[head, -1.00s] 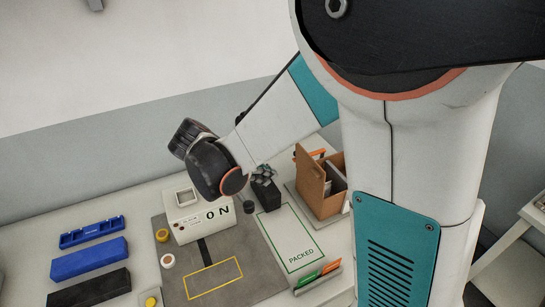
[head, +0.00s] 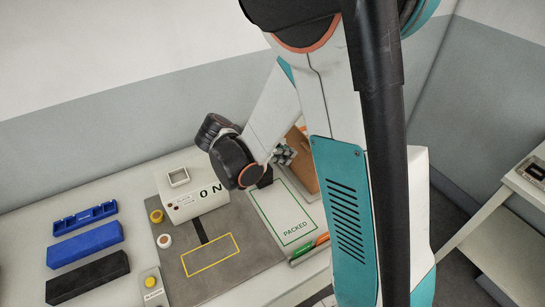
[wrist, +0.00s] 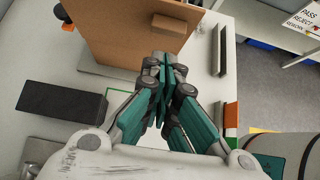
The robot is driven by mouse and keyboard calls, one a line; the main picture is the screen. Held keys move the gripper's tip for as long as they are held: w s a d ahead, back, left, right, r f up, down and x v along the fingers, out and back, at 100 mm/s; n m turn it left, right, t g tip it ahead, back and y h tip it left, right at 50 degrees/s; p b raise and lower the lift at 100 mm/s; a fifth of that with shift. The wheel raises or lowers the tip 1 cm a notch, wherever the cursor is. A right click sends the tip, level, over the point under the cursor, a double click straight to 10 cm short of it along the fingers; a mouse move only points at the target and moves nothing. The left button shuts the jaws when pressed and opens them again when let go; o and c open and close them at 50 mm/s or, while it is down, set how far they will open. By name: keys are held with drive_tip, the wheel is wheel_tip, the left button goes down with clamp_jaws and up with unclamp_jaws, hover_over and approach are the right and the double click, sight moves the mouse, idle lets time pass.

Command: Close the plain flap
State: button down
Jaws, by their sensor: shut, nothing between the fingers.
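A brown cardboard box (head: 302,142) stands at the back right of the bench in the head view, mostly hidden by my arm. In the wrist view a plain brown panel (wrist: 115,32) with a small brown block (wrist: 168,23) on its face fills the top middle. It seems to be the flap or a side of the box; I cannot tell which. My gripper (wrist: 160,62) is shut and empty, its fingertips overlapping the panel's lower part. I cannot tell whether they touch it. In the head view my gripper (head: 283,153) shows beside the box.
A black block (wrist: 60,98) lies left of my gripper in the wrist view. A green-outlined PACKED area (head: 285,218) lies in front of the box. A white ON device (head: 190,192), a grey mat (head: 215,265) and blue holders (head: 85,243) stand further left.

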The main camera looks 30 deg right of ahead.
drive_tip(key=shift+d+r, duration=0.2)
drive_tip(key=shift+d, duration=0.9)
drive_tip(key=shift+d+r+y+p, duration=0.25)
drive_tip(key=shift+d+y+p, duration=0.05)
drive_tip(key=shift+d, duration=0.05)
drive_tip(key=shift+d, duration=0.1)
